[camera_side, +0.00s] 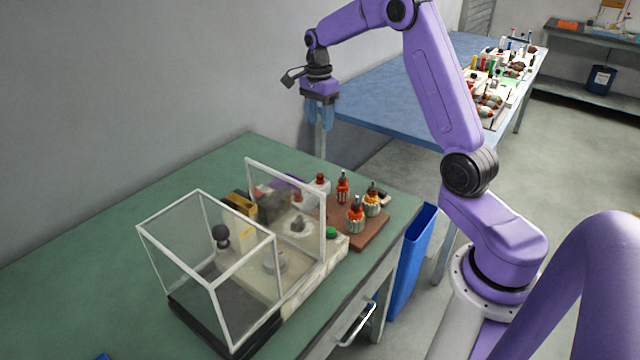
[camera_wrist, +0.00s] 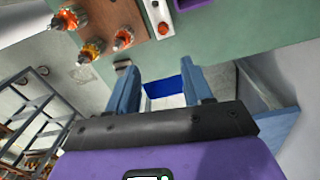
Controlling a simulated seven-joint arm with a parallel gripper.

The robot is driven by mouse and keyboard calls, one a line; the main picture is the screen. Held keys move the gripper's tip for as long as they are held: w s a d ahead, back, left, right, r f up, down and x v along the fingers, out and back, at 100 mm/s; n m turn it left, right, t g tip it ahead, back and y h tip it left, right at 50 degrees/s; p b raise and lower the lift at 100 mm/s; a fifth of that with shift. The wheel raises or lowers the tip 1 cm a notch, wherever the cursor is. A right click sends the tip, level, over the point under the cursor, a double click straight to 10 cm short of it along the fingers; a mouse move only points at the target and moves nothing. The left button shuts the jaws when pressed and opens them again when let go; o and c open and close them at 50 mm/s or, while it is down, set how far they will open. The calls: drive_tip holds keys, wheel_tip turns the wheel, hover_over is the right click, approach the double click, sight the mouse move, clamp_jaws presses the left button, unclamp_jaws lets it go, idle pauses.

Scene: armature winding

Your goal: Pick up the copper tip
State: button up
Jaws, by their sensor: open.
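Three armatures with orange-red windings and grey metal ends stand on a brown board (camera_side: 372,236): the rear one (camera_side: 343,187), the front one (camera_side: 355,215) and the right one (camera_side: 372,200). In the wrist view they show at upper left (camera_wrist: 64,20) (camera_wrist: 91,50) (camera_wrist: 122,39). I cannot tell which part is the copper tip. My gripper (camera_side: 320,126) points down with its blue fingers apart and empty, well above and behind the board. In the wrist view the gripper (camera_wrist: 164,88) has nothing between its fingers; a blue bin shows beyond them.
A machine with a clear guard box (camera_side: 205,265) and an upright clear panel (camera_side: 290,205) stands left of the board on the green table (camera_side: 90,270). A blue bin (camera_side: 413,250) stands by the table's right side. A blue table (camera_side: 390,100) is behind.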

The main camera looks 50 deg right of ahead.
hover_over(320, 175)
wheel_tip(320, 175, down, 12)
drive_tip(key=shift+s+r, duration=0.15)
drive_tip(key=shift+w+f, duration=0.15)
drive_tip(key=shift+f, duration=1.2)
drive_tip(key=shift+w+f, duration=0.1)
drive_tip(key=shift+f, duration=1.25)
clamp_jaws()
